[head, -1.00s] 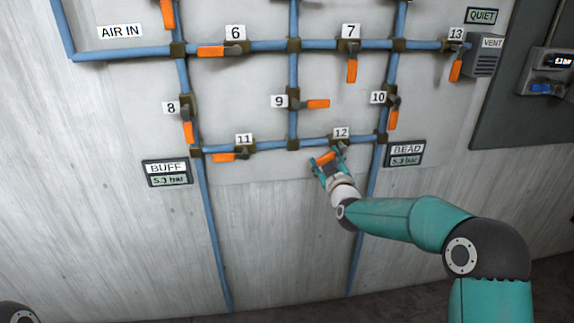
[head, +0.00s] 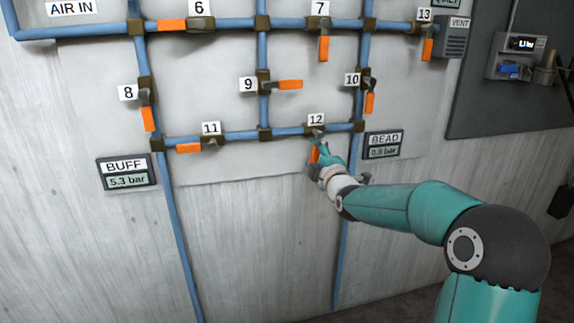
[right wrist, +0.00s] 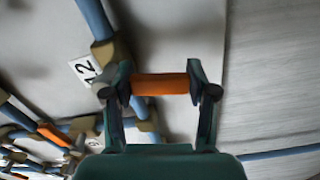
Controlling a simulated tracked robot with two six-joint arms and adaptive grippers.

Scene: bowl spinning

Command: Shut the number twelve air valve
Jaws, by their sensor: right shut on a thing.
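The number twelve valve (head: 316,131) sits on the lower horizontal blue pipe, under its white "12" label (head: 316,119). Its orange handle (head: 314,154) points down, across the pipe. My right gripper (head: 321,158) is at this handle and partly hides it. In the right wrist view the two fingers of my right gripper (right wrist: 160,86) are shut on the orange handle (right wrist: 160,84), one at each side. The "12" label (right wrist: 85,69) is tilted beside it. My left gripper is not in view.
The BEAD gauge (head: 384,144) right of the valve appears to read 0.0 bar. The BUFF gauge (head: 126,173) reads 5.3 bar. Valve eleven (head: 189,147) has its handle along the pipe. Valve ten (head: 369,102) is above right. The wall below is clear.

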